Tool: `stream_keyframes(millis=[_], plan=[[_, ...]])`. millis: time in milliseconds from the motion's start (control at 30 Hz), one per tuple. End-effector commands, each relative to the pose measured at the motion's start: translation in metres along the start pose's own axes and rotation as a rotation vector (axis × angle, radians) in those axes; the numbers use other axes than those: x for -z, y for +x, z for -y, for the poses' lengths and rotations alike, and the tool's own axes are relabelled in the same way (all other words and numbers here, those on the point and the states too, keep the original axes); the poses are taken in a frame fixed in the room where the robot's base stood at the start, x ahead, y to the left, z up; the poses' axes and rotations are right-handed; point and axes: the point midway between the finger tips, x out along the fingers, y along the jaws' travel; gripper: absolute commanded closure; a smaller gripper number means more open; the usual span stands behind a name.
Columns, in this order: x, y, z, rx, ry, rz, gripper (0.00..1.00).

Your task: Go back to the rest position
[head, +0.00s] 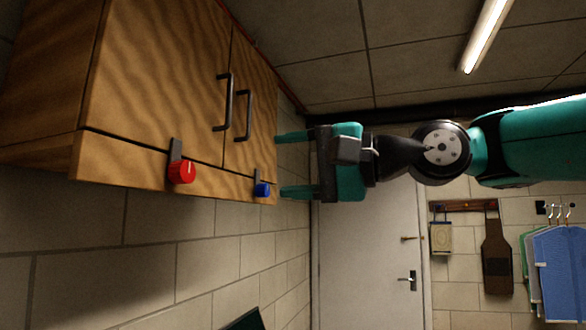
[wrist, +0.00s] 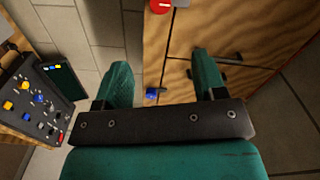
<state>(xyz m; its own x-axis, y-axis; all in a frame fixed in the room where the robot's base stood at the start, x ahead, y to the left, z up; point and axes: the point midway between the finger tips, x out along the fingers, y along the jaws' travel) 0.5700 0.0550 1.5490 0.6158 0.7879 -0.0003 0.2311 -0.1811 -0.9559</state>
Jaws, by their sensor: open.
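My gripper (head: 281,165) is open and empty, its two teal fingers apart. In the head view it points left, with its tips close to the end of the wooden cabinet (head: 150,75). I cannot tell whether the tips touch it. In the wrist view the fingers (wrist: 160,77) reach up the picture, with the cabinet front (wrist: 255,30) behind the right finger. My teal and black arm comes in from the right in the head view.
A red knob (head: 182,172) and a blue knob (head: 262,190) sit on the cabinet's lower strip, near dark handles (head: 229,102). A white door (head: 365,260) stands behind. A panel with colored knobs (wrist: 35,100) is at the wrist view's left. Blue clothing (head: 562,270) hangs at right.

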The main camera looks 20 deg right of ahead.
Motion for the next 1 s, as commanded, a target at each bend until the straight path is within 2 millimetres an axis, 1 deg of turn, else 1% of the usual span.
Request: stream_keyframes(millis=[433, 467, 533, 567, 667, 700, 767, 800, 867, 900, 967, 1000], plan=[[0.000, 0.001, -0.001, -0.003, -0.001, 0.001, 0.36], [-0.001, 0.001, -0.003, -0.009, -0.005, 0.003, 0.36], [-0.007, 0.004, -0.017, -0.047, -0.027, 0.012, 0.36], [-0.011, 0.006, -0.026, -0.075, -0.043, 0.021, 0.36], [-0.035, 0.012, -0.076, -0.218, -0.133, 0.084, 0.36], [-0.050, 0.013, -0.102, -0.291, -0.181, 0.130, 0.36], [-0.076, 0.008, -0.141, -0.403, -0.262, 0.223, 0.36], [-0.095, 0.002, -0.167, -0.474, -0.317, 0.296, 0.36], [-0.123, -0.011, -0.203, -0.566, -0.395, 0.418, 0.36], [-0.141, -0.023, -0.224, -0.620, -0.444, 0.505, 0.36], [-0.166, -0.042, -0.251, -0.682, -0.509, 0.634, 0.36], [-0.181, -0.054, -0.265, -0.714, -0.546, 0.716, 0.36]])
